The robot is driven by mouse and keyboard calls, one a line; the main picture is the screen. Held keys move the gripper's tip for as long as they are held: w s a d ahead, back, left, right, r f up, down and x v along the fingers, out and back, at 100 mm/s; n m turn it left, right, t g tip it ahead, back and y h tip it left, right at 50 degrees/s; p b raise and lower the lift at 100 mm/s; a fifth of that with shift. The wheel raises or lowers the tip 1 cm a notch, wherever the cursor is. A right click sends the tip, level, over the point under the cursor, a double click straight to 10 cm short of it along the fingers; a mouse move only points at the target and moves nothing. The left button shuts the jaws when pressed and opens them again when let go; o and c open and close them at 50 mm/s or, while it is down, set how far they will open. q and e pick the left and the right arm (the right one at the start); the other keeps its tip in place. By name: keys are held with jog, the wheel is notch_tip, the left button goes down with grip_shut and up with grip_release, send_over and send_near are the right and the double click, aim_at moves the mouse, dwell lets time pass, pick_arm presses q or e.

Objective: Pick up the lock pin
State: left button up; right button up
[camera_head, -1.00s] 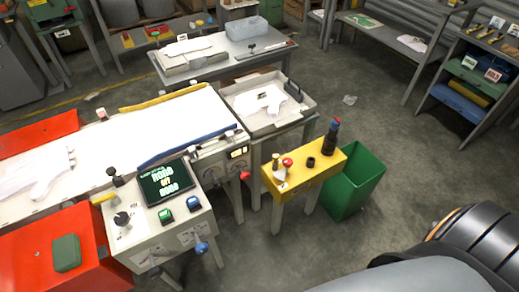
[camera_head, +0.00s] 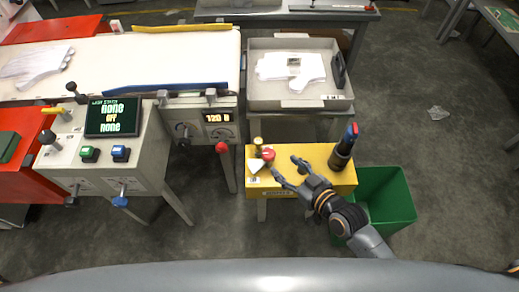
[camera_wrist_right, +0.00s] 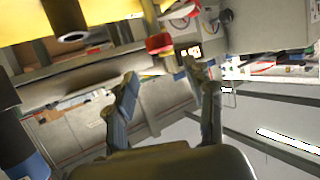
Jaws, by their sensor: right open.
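A red-knobbed pin (camera_head: 268,153), which looks like the lock pin, is at the left end of the small yellow stand (camera_head: 312,158). A brass-coloured post (camera_head: 258,142) is close beside it. My right gripper (camera_head: 286,166) is open and empty, its fingertips just right of the red knob and apart from it. In the right wrist view the red knob (camera_wrist_right: 158,43) shows beyond the open fingers (camera_wrist_right: 160,75), with a yellow post (camera_wrist_right: 150,14) by it. The pin's lower part is hard to make out. My left gripper is out of view.
A dark bottle (camera_head: 343,148) with a blue and red top stands at the stand's right end. A green bin (camera_head: 393,195) is right of the stand. A control console (camera_head: 105,150) is to the left, a grey tray (camera_head: 292,103) behind.

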aim_at(258, 142)
jog(key=shift+t+y, duration=0.3)
jog(key=x, duration=0.5)
jog(key=r+x, duration=0.1)
jog(key=x, duration=0.1)
jog(key=shift+w+a+b, duration=0.3)
jog(key=shift+w+a, duration=0.05)
jog(key=shift+a, duration=0.15)
jog(key=shift+f+b+x, duration=0.15)
jog(key=shift+f+x, duration=0.05)
jog(key=shift+x, duration=1.35)
jog(key=shift+f+b+x, duration=0.15)
jog(key=shift+x, duration=1.45)
jog(key=shift+s, duration=0.15)
jog(key=shift+d, duration=0.1)
jog(key=c, duration=1.1)
